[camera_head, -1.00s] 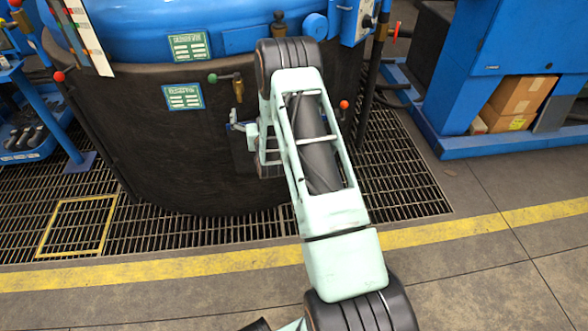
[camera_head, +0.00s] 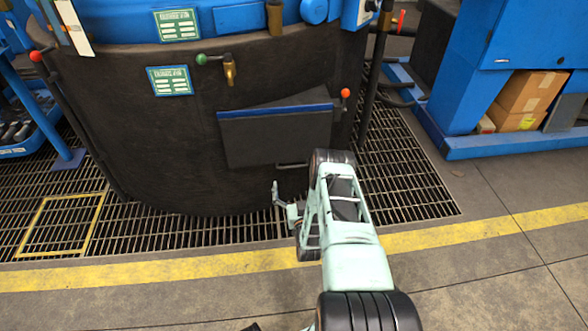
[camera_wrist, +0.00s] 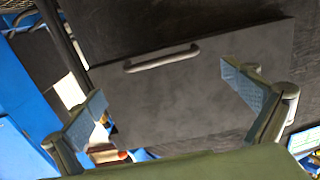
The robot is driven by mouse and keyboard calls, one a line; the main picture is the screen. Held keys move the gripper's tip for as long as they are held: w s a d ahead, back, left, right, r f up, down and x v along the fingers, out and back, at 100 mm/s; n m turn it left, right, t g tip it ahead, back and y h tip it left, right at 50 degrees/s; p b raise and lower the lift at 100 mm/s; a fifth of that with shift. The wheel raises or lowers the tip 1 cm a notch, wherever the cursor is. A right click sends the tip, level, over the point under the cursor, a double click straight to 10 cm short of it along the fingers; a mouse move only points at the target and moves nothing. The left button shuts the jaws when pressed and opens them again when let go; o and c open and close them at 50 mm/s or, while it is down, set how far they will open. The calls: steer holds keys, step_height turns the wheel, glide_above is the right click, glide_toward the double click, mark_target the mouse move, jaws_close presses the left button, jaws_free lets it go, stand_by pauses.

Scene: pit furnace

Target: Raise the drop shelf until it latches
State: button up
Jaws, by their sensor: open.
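The drop shelf (camera_head: 275,138) is a dark flat panel with a blue strip along its top edge. It hangs down against the dark furnace wall. A bar handle (camera_head: 291,165) sits near its lower edge. In the wrist view the shelf (camera_wrist: 210,100) fills the middle, and its grey handle (camera_wrist: 162,58) lies beyond the fingertips. My gripper (camera_head: 279,196) is below the shelf and a little left of the handle, partly hidden by my arm. In the wrist view my gripper (camera_wrist: 162,84) is open and empty, its fingers apart on either side of the handle's line.
A red-knobbed lever (camera_head: 345,94) stands at the shelf's upper right. A green-knobbed brass valve (camera_head: 228,68) is above left. A blue cabinet (camera_head: 470,90) with cardboard boxes (camera_head: 528,95) stands at right. The floor grating (camera_head: 160,222) before the furnace is clear.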

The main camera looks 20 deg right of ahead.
mark_target(293, 167)
steer(key=b+x, duration=0.2)
steer(key=x, duration=0.6)
steer(key=shift+w+d+b, duration=0.1)
steer(key=shift+w+b, duration=0.1)
steer(key=shift+b, duration=0.1)
